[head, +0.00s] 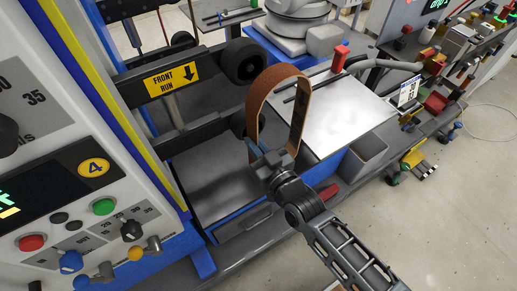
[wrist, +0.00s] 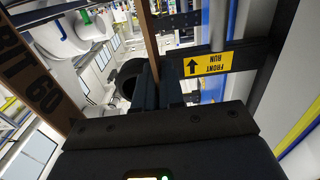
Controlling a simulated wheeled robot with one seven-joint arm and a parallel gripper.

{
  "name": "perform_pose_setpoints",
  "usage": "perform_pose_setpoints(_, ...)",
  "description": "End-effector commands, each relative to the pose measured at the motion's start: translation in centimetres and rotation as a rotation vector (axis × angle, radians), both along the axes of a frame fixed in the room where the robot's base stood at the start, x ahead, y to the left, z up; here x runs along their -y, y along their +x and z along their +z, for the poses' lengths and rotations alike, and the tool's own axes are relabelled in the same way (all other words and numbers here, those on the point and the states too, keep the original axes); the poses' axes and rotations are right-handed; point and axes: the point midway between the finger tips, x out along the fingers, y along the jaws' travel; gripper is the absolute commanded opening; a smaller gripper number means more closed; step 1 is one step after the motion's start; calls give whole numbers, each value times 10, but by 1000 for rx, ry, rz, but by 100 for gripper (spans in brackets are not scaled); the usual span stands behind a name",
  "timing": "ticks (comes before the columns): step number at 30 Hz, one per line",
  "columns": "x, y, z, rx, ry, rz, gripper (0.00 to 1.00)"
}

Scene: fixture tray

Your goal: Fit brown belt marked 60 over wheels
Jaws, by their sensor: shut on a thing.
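A brown belt (head: 278,76) stands up as a tall loop above my gripper (head: 265,158) in the head view. The wrist view shows one strand (wrist: 150,42) running into the jaws (wrist: 158,85) and another strand marked "60" (wrist: 38,80) at left. An upper black wheel (head: 241,62) sits on an arm just left of the belt's top. A lower dark wheel (head: 238,123) is partly hidden behind the belt's left strand. The belt appears apart from the wheels. A black wheel (wrist: 128,78) also shows beyond the jaws in the wrist view.
A yellow "FRONT RUN" sign (head: 171,80) is on the machine's upper arm, its arrow pointing down. The control panel (head: 70,190) stands at left. A flat metal table (head: 345,115) with a red knob (head: 340,57) lies right of the belt.

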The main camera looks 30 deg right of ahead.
Motion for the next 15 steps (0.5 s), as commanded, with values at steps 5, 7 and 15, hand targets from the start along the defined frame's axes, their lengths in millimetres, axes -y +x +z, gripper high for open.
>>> perform_pose_setpoints(5,0,12,0,3,0,-1,0)
perform_pose_setpoints(7,0,16,0,2,0,-1,0)
perform_pose_setpoints(15,0,32,0,2,-1,0,0)
